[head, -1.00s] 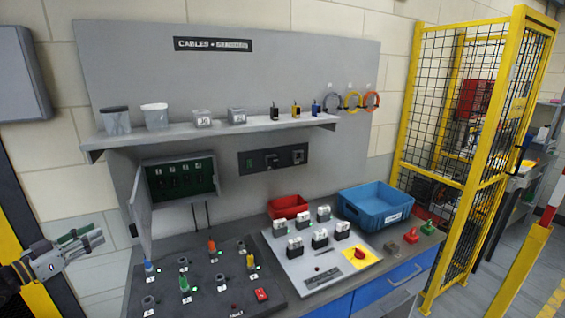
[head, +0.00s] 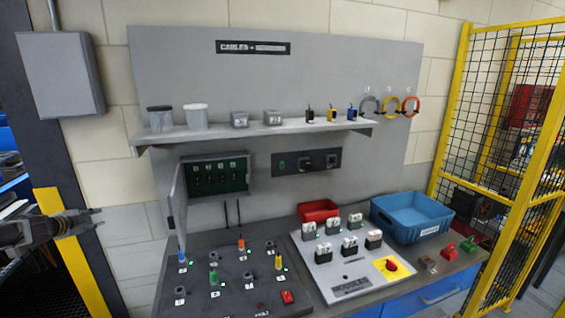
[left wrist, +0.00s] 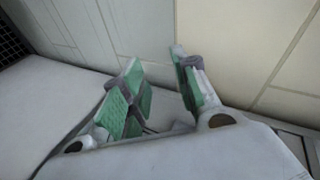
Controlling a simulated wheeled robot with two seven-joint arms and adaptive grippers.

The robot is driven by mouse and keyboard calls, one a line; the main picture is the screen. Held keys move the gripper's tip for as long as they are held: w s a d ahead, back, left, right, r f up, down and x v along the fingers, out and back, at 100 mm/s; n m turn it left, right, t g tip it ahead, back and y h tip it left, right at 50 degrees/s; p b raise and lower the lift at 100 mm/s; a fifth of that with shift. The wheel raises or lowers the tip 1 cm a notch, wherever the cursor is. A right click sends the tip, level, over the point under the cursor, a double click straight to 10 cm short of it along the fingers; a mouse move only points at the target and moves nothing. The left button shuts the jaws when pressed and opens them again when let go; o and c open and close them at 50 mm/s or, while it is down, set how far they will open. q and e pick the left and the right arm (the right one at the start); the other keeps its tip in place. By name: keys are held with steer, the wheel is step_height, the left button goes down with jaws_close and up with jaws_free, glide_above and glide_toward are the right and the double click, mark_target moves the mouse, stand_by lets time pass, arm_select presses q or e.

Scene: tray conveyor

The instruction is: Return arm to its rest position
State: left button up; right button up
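My left gripper (head: 95,218) is at the left edge of the head view, left of the workbench and clear of everything on it. In the left wrist view the same gripper (left wrist: 155,70) shows two green-padded fingers standing apart, with nothing between them. Behind them are only wall and plain surfaces. My right gripper is in neither view.
The workbench carries a dark panel (head: 215,303) with coloured plugs, a light switch panel (head: 325,272), a red bin (head: 318,210) and a blue bin (head: 412,218). An open cabinet door (head: 178,205) juts out. A yellow fence (head: 448,120) stands right.

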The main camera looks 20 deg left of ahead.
arm_select(q)
steer(key=w+a+f+n+g+y, duration=0.1)
steer(key=a+f+n+g+y, duration=0.2)
steer(key=f, duration=1.8)
steer(key=s+d+f+g, duration=0.1)
steer(key=s+d+f, duration=0.35)
steer(key=f, duration=0.45)
steer(key=s+d+f+n+g+h, duration=0.1)
steer(key=s+d+f, duration=0.3)
steer(key=f, duration=0.6)
steer(key=s+d+f+g, duration=0.1)
steer(key=s+d+f, duration=0.1)
steer(key=d+f, duration=0.5)
steer(key=s+d+f+n+g+h, duration=0.1)
steer(key=s+d+f+h, duration=0.1)
steer(key=s+d+f, duration=0.75)
steer(key=s+d+f+n+g+h, duration=0.1)
steer(key=s+d+f+n+g, duration=0.1)
steer(key=s+d+f, duration=0.7)
steer(key=s+d+f+h, duration=0.1)
steer(key=s+d+f, duration=0.2)
steer(key=d, duration=0.6)
steer(key=s+d+f+g+h, duration=0.1)
steer(key=s+d+f, duration=0.2)
steer(key=s+d, duration=0.5)
steer(key=s+d+f+n+g+h, duration=0.1)
steer(key=s+d+f, duration=0.2)
steer(key=d, duration=0.9)
steer(key=s, duration=0.3)
steer(key=shift+s, duration=0.15)
